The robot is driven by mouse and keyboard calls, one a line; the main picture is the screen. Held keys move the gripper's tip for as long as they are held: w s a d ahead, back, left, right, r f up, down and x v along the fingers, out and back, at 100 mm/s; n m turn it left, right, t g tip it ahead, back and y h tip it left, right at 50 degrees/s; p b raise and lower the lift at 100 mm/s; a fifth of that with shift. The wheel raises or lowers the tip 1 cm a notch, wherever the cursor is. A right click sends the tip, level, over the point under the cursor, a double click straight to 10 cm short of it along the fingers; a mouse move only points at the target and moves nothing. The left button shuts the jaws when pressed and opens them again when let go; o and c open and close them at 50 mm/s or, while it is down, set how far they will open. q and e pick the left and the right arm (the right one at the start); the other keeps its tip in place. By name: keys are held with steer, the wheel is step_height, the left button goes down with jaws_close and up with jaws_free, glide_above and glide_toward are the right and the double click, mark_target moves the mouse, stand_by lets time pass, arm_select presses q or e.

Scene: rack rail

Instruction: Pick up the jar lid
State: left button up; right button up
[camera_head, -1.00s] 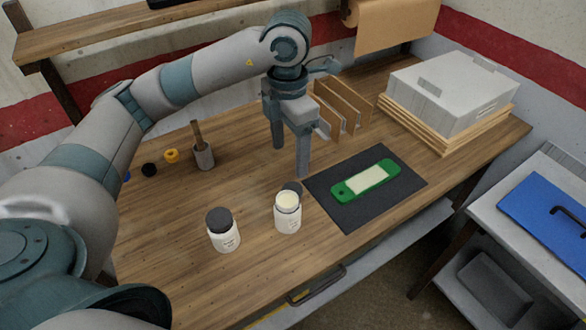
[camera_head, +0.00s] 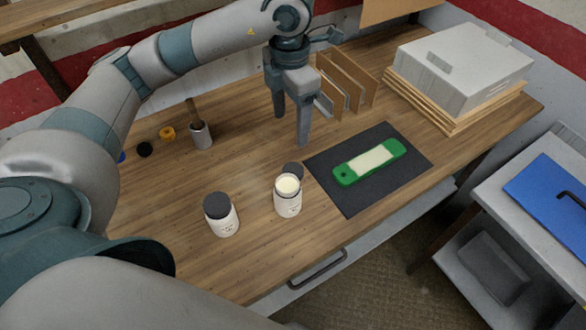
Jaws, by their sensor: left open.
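The jar lid (camera_head: 294,169) is a dark grey disc just behind the open white jar (camera_head: 288,204), which partly hides it. The jar stands upright with pale contents at its mouth. I cannot tell whether the lid lies flat on the table or touches the jar. My left gripper (camera_head: 291,132) points down with its two fingers apart and nothing between them. It shows above and behind the lid in the picture, clear of it. A second white jar (camera_head: 223,222) to the left wears a dark lid. My right gripper is out of view.
A dark mat (camera_head: 352,201) with a green and cream part (camera_head: 369,161) lies right of the jar. A brush holder (camera_head: 201,136), small caps, upright brown dividers (camera_head: 352,77) and a grey case (camera_head: 464,65) stand around. Bare wood lies left of the jars.

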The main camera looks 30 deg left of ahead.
arm_select(q)
steer(key=p, duration=0.3)
glide_above(293, 170)
steer(key=f, duration=0.9)
steer(key=shift+s+a+f, duration=0.15)
steer(key=shift+a+f, duration=0.1)
steer(key=shift+f+p, duration=0.3)
steer(key=shift+f, duration=0.35)
steer(key=shift+d+f+p, duration=0.1)
steer(key=shift+f+p, duration=0.45)
steer(key=shift+p, duration=0.15)
step_height(293, 170, down, 3)
steer(key=shift+d+p, duration=0.15)
steer(key=shift+p, duration=0.7)
steer(key=shift+f, duration=0.5)
